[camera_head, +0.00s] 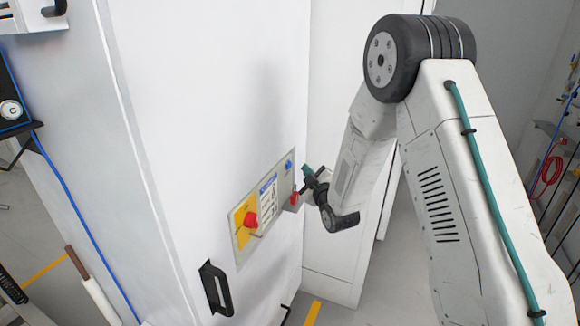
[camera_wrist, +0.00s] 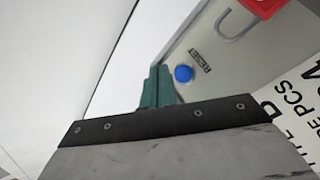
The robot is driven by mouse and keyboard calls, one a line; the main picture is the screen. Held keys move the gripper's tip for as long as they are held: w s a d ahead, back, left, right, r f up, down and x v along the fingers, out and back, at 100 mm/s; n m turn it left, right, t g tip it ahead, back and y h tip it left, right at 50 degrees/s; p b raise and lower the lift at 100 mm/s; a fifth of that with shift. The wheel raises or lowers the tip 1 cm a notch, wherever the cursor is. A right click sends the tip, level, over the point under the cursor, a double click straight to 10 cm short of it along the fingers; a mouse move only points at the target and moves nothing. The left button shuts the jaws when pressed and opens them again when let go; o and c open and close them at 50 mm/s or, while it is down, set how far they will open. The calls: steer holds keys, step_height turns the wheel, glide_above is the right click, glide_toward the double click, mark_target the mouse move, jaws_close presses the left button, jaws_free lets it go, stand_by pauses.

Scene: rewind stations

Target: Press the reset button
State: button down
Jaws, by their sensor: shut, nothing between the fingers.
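The reset button is a round blue button (camera_wrist: 183,74) on a grey control panel (camera_wrist: 222,75), with a label reading RESET (camera_wrist: 199,60) beside it. In the head view the blue button (camera_head: 289,165) is at the panel's upper right end. My gripper (camera_wrist: 154,84) has teal fingers held shut and empty. In the wrist view its fingertips are just left of the button. In the head view my gripper (camera_head: 307,170) is close to the panel's right end, to the right of the button. I cannot tell whether the fingers touch the panel.
A red mushroom button (camera_head: 251,219) sits on a yellow plate on the same panel, left of a printed label (camera_head: 268,193). A red padlock with a grey shackle (camera_wrist: 265,8) is near the reset button. A black door handle (camera_head: 216,288) sticks out below.

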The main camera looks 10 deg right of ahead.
steer(key=shift+w+a, duration=0.65)
steer(key=shift+a, duration=0.25)
steer(key=shift+w+a, duration=0.1)
stand_by(1.4)
steer(key=shift+w+a, duration=0.15)
steer(key=shift+a, duration=0.1)
steer(key=shift+w+a, duration=0.25)
steer(key=shift+a, duration=0.05)
stand_by(0.9)
steer(key=shift+s+d, duration=0.5)
steer(key=shift+d, duration=0.1)
steer(key=s+d, duration=0.1)
steer(key=d, duration=0.1)
steer(key=s+d, duration=0.2)
stand_by(0.6)
